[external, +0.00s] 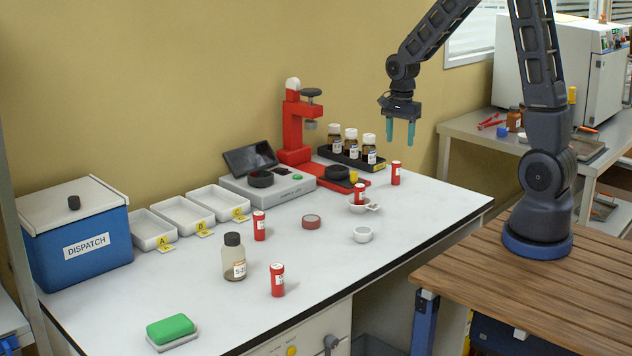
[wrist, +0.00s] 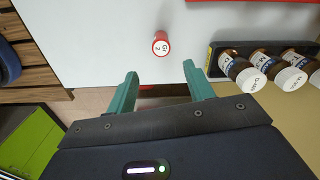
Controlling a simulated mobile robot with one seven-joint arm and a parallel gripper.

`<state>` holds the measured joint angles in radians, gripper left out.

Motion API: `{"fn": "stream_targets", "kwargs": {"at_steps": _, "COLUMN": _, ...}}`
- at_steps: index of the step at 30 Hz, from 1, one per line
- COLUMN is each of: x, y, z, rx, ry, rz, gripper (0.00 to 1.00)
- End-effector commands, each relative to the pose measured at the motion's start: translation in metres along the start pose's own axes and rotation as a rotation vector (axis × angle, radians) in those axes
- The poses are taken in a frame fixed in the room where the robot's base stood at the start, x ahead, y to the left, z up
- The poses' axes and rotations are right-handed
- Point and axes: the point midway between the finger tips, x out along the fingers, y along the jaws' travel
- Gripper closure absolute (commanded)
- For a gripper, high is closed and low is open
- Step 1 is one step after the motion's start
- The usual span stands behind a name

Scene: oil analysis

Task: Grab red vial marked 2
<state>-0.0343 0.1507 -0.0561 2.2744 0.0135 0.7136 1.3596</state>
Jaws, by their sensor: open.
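A red vial with a white cap top marked "2" (wrist: 161,44) stands upright on the white bench, just beyond the fingertips in the wrist view. It appears to be the red vial (external: 396,174) at the bench's back right in the external view. My gripper (external: 400,141) hangs above that vial with its teal fingers pointing down, open and empty. In the wrist view my gripper (wrist: 160,70) has its fingers apart, with the vial ahead of the gap, untouched. Other red vials stand at a white spouted dish (external: 360,194), mid-bench (external: 259,226) and front (external: 278,280); their numbers are unreadable.
A black rack (external: 336,153) of brown bottles stands close to the marked vial; it also shows in the wrist view (wrist: 214,66). A red press (external: 296,130) stands behind. White trays (external: 186,216) and a blue dispatch box (external: 88,245) are at left. The bench's right end is clear.

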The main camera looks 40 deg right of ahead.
Motion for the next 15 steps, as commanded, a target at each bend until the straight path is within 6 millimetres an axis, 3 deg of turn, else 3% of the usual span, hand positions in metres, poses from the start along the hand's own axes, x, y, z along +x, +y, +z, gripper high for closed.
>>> {"fn": "stream_targets", "kwargs": {"at_steps": 15, "x": 0.056, "y": -0.001, "z": 0.001, "rx": 0.01, "ry": -0.001, "rz": 0.005, "gripper": 0.47}}
